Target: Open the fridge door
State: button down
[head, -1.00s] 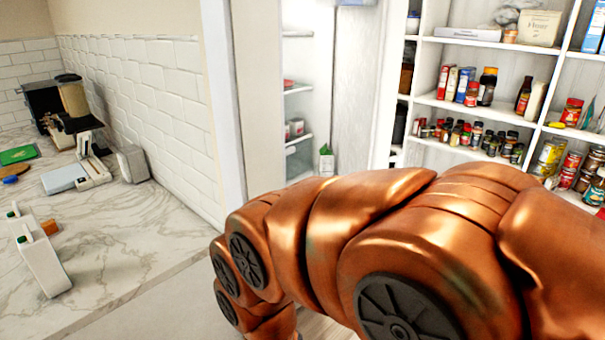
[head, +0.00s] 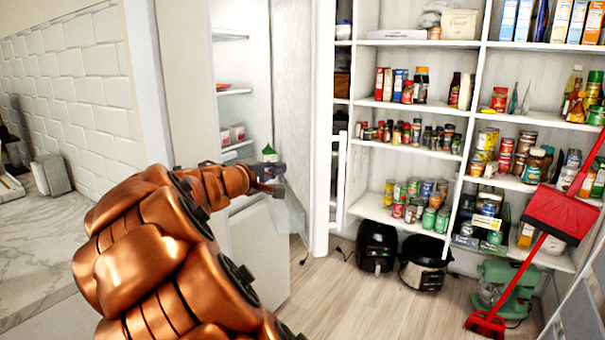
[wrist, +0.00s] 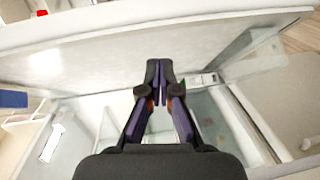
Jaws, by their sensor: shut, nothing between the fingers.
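The fridge (head: 180,85) stands left of centre in the head view. Its interior shelves (head: 233,91) show, with a few small items on them, so the fridge is at least partly open. A tall pale grey panel (head: 295,90) to the right of the shelves looks like the opened door; I cannot be sure. My gripper (head: 279,190) is shut and empty in front of the lower shelves. In the wrist view my gripper (wrist: 159,66) points at a broad pale panel (wrist: 110,55), with clear shelving or bins below it. Contact with the panel cannot be told.
White pantry shelving (head: 355,170) with cans and jars fills the right. Black cookers (head: 377,247) and a green mixer (head: 505,290) stand on the floor. A red broom and dustpan (head: 563,212) lean at the right. A marble counter (head: 45,240) is at the left.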

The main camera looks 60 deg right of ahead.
jog(key=w+d+n+t+h+b, duration=0.1)
jog(key=w+d+n, duration=0.1)
jog(key=w, duration=0.2)
jog(key=p, duration=0.1)
send_near(309, 151)
jog(key=w+d, duration=0.1)
jog(key=d, duration=0.4)
jog(key=shift+s+d, duration=0.4)
jog(key=shift+d, duration=0.15)
jog(key=shift+d+t, duration=0.1)
jog(key=shift+t, duration=0.2)
